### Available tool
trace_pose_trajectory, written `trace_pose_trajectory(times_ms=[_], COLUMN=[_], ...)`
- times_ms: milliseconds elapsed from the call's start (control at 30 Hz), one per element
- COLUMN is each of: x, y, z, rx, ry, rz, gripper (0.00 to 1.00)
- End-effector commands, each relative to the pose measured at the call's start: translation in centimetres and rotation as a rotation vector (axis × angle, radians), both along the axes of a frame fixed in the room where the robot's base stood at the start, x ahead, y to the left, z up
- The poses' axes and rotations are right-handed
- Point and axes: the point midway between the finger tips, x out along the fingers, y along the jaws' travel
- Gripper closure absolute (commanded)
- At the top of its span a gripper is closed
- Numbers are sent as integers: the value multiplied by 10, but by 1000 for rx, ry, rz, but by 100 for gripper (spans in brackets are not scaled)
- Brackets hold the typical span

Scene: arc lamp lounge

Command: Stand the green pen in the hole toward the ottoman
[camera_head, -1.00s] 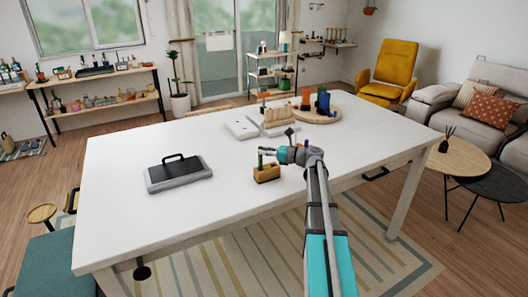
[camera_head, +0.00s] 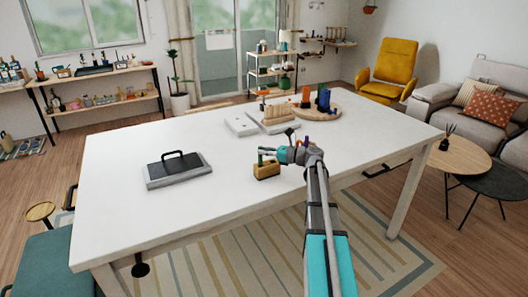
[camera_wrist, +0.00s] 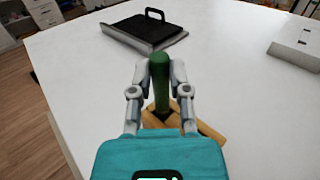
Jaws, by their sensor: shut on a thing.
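The green pen (camera_wrist: 159,85) stands about upright between the two fingers of my gripper (camera_wrist: 158,92), which is shut on it. In the head view the pen (camera_head: 261,157) shows as a small dark green stick at the left end of the wooden block (camera_head: 267,172), with my gripper (camera_head: 265,152) just above the block. In the wrist view the block (camera_wrist: 212,132) lies below the pen, partly hidden by my gripper. The holes are hidden, so I cannot tell whether the pen's lower end is in one. The teal ottoman (camera_head: 48,264) is at the lower left.
A grey case with a black handle (camera_head: 178,171) lies left on the white table (camera_head: 120,218). A white box (camera_head: 241,124), a wooden rack (camera_head: 275,113) and a round wooden tray (camera_head: 334,115) with coloured items stand at the back. The table around the block is clear.

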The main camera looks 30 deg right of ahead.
Motion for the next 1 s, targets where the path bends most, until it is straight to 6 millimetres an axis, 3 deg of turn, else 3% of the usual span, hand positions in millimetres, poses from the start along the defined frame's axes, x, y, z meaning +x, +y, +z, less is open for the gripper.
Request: trace_pose_trajectory(times_ms=[333,367,567,1000], x=[0,0,0,-1], y=[0,0,0,-1], z=[-7,-6,-6,-6], rx=[0,0,0,0], ry=[0,0,0,0], rz=[0,0,0,0], gripper=[100,71,37,37])
